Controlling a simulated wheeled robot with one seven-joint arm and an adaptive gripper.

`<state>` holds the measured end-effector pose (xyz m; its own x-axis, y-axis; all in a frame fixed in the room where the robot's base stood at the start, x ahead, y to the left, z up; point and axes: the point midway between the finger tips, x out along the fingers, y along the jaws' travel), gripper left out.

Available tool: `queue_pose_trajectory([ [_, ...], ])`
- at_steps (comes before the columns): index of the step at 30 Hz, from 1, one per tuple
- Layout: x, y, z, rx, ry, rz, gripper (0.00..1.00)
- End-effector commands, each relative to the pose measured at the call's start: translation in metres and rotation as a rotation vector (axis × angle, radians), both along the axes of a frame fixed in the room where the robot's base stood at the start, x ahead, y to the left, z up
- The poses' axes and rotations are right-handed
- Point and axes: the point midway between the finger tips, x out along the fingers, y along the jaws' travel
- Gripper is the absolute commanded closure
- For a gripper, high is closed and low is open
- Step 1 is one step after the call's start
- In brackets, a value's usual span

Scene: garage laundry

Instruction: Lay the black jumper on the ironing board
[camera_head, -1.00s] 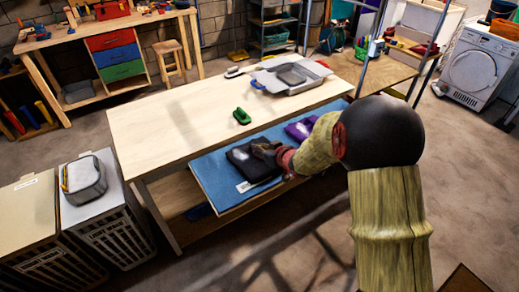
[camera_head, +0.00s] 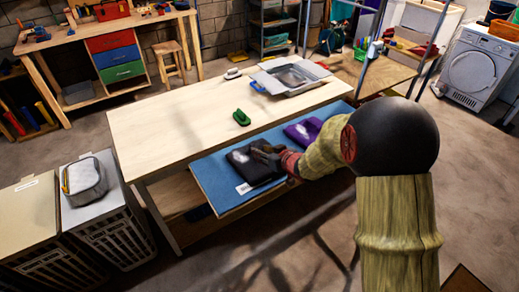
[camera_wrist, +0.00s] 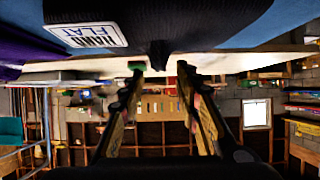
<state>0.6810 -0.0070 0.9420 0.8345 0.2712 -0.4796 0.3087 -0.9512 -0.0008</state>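The black jumper (camera_head: 262,177) lies folded on a blue flat surface (camera_head: 222,202) below the wooden table top. I cannot tell for sure whether this blue surface is the ironing board. My gripper (camera_head: 258,153) is over the jumper's far part, pointing left. In the wrist view, the jumper (camera_wrist: 200,18) fills the top, and a narrow dark fold of it points between my fingertips (camera_wrist: 159,72). The fingers are apart, with gaps beside the fold. A purple folded garment (camera_head: 303,131) lies on the blue surface to the right.
On the wooden table (camera_head: 170,120) are a green object (camera_head: 241,118) and a grey tray (camera_head: 290,76). Laundry bins (camera_head: 100,215) stand at left.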

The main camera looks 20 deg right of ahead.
Motion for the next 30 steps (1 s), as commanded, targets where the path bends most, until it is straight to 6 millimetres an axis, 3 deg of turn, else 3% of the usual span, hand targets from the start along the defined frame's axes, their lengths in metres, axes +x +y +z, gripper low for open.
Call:
queue_pose_trajectory([
  [9,-0.054,-0.019,0.034,-0.001,0.000,-0.003,0.67],
  [15,-0.073,-0.025,0.044,-0.001,-0.001,-0.002,0.67],
  [20,-0.077,-0.032,0.058,-0.033,0.002,-0.031,0.67],
  [25,-0.091,-0.057,0.111,-0.153,0.040,-0.170,0.67],
  [30,-0.149,-0.073,0.168,-0.223,0.149,-0.332,0.67],
])
